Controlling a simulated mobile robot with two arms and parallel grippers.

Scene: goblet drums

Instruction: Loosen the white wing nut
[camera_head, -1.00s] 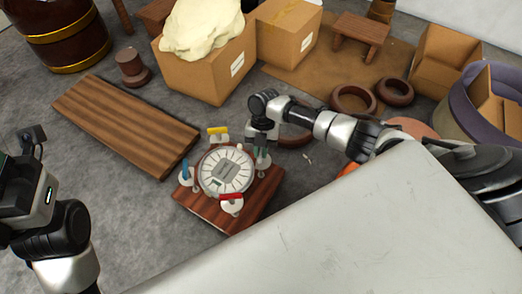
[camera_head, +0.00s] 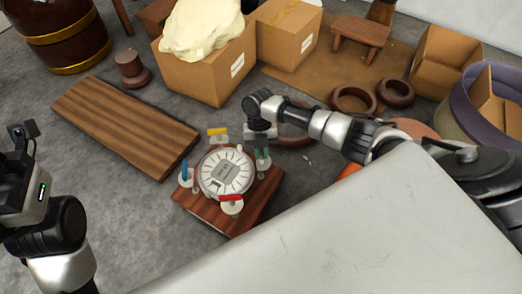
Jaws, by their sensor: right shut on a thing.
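A round drum-like piece with a white face (camera_head: 226,171) sits on a dark wooden block (camera_head: 247,208). Coloured wing nuts stand around its rim: yellow (camera_head: 217,132), blue (camera_head: 184,171), red (camera_head: 231,198) and green (camera_head: 263,153). My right gripper (camera_head: 260,137) points down at the far right of the rim, just beyond the green one. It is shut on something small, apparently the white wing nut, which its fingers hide. My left gripper (camera_head: 22,135) is at the left edge, far from the drum; its fingers are too unclear to tell open from shut.
A large pale surface (camera_head: 370,230) covers the lower right. A wooden board (camera_head: 125,125) lies left of the block. Cardboard boxes (camera_head: 205,70), a small stool (camera_head: 361,35) and dark rings (camera_head: 352,99) are behind. Bare grey floor (camera_head: 140,220) lies between my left arm and the block.

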